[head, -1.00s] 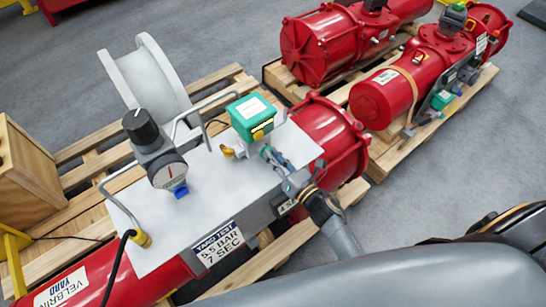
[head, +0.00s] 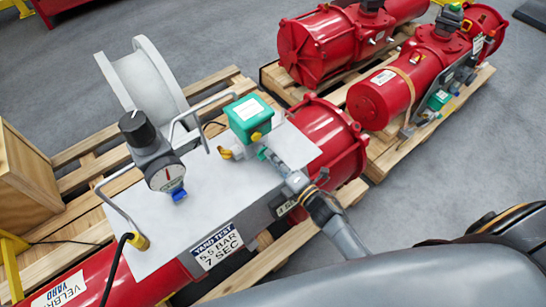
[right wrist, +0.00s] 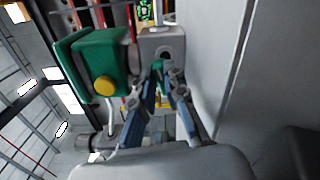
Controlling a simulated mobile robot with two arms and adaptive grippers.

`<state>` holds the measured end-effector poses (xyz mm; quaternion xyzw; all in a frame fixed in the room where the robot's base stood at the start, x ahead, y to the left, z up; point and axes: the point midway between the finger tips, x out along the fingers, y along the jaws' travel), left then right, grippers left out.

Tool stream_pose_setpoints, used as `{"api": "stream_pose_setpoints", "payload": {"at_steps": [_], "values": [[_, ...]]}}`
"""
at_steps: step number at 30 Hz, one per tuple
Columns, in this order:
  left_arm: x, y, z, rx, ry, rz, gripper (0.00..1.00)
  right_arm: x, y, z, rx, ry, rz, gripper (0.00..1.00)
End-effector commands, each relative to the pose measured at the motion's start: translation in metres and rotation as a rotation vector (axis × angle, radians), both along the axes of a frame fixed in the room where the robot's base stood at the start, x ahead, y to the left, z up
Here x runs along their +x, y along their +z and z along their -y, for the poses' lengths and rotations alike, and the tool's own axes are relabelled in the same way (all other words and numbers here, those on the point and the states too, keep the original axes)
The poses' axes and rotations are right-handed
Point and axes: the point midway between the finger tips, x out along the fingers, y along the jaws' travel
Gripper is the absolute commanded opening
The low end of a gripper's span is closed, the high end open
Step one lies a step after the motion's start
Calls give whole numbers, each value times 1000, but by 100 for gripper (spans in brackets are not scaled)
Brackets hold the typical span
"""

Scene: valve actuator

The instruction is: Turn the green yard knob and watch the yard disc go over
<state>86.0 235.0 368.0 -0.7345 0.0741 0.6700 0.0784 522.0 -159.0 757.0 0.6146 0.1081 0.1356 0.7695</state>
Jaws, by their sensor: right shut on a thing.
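The green knob (right wrist: 157,65) shows as a small green piece between my right fingertips, against a grey block; the fingers hide most of it. In the head view the small green tip (head: 263,153) lies at my right gripper (head: 268,157), beside the green box (head: 248,112) with its yellow button. My right gripper (right wrist: 161,72) is shut on the knob, with its two blue-grey fingers converging there. The green box also shows in the right wrist view (right wrist: 97,65). I cannot make out a disc that is clearly the yard disc. My left gripper is not in view.
A grey panel (head: 150,225) carries a gauge (head: 167,176) with a black regulator knob (head: 138,126) and metal handles. A white reel (head: 145,80) stands behind. Red actuators (head: 320,50) lie on pallets at upper right. A wooden box (head: 30,185) is at left.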

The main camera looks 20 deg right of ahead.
Motion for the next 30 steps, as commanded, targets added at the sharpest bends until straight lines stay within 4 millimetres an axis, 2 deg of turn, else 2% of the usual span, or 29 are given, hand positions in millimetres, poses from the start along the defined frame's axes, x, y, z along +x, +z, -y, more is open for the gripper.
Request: {"api": "stream_pose_setpoints", "payload": {"at_steps": [12, 30], "values": [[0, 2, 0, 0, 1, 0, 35, 0, -3, 1, 192, -1, -72, 0], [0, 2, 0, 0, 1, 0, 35, 0, -3, 1, 226, -3, -85, 0]]}}
